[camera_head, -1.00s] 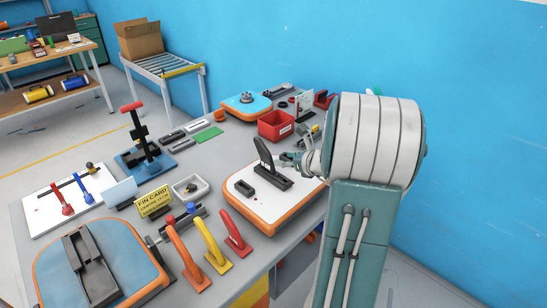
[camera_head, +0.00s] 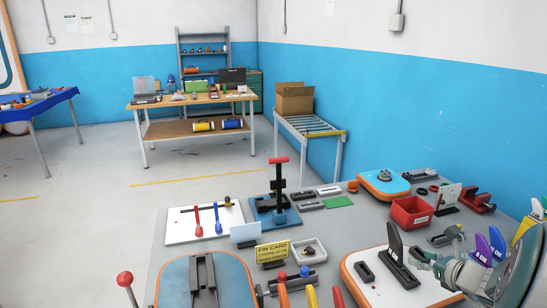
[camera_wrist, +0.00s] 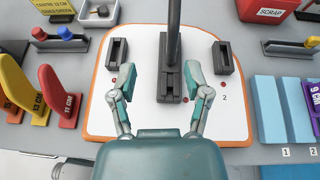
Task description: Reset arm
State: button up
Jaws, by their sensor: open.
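My gripper (camera_wrist: 160,78) is open, with its two teal fingers spread apart and nothing clasped between them. In the wrist view a dark upright fin (camera_wrist: 174,35) in a black base (camera_wrist: 172,88) stands just ahead of and between the fingertips. The base sits on a white board with an orange rim (camera_wrist: 110,112). In the head view my gripper (camera_head: 420,259) is at the lower right, close beside the same fin (camera_head: 394,240). I cannot tell whether a fingertip touches it. The rest of my arm is mostly cut off by the right edge.
A red bin (camera_head: 411,212), a yellow fin card sign (camera_head: 273,252) and a blue press with a red handle (camera_head: 278,205) stand on the grey table. Coloured fins (camera_wrist: 48,92) stand left of the board. Purple fins (camera_head: 488,248) are at the right. Open floor lies left.

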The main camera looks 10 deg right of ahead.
jog(key=s+a+r+n+g+y, duration=0.25)
jog(key=a+n, duration=0.55)
jog(key=a, duration=0.4)
jog(key=s+a+r+n+g+y, duration=0.1)
jog(key=a+r+n+g, duration=0.25)
jog(key=a+n, duration=0.65)
jog(key=s+a+n+h, duration=0.2)
jog(key=s+a+n, duration=0.2)
jog(key=s+n, duration=0.2)
jog(key=s+a+r+n+g+h, duration=0.1)
jog(key=s+a+n+h, duration=0.2)
jog(key=n, duration=0.7)
jog(key=s+a, duration=0.2)
jog(key=s, duration=0.2)
jog(key=shift+s+a+r+g, duration=0.2)
jog(key=shift+a+r+g, duration=0.05)
jog(key=shift+a+g, duration=0.05)
jog(key=shift+d, duration=0.1)
